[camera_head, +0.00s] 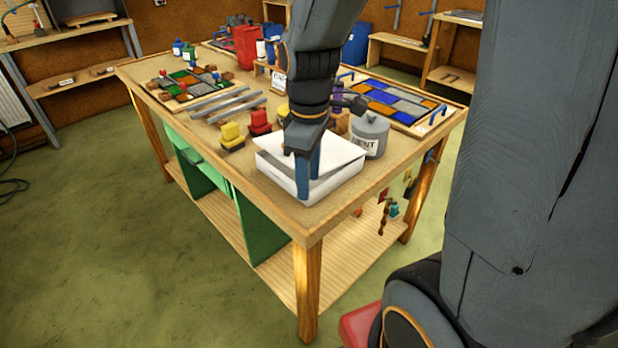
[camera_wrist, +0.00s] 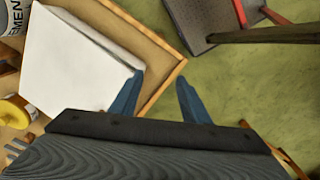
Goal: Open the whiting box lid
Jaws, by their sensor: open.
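The white whiting box (camera_head: 273,172) sits at the near corner of the workbench. Its flat white lid (camera_head: 341,151) lies over the top, and a shaded gap shows along its near right side, so it looks slightly raised. The lid also fills the left of the wrist view (camera_wrist: 72,68). My gripper (camera_head: 309,172) is at the box's near side, pointing down, with its blue fingers apart. In the wrist view, my gripper (camera_wrist: 160,82) has its left fingertip at the lid's edge and its right one beyond the bench edge. I cannot tell whether the left finger touches the lid.
A grey cement can (camera_head: 370,134) stands close behind the box on the right. Leaded panels (camera_head: 392,100) lie farther back. The bench edge (camera_head: 330,222) is just in front; open floor lies beyond.

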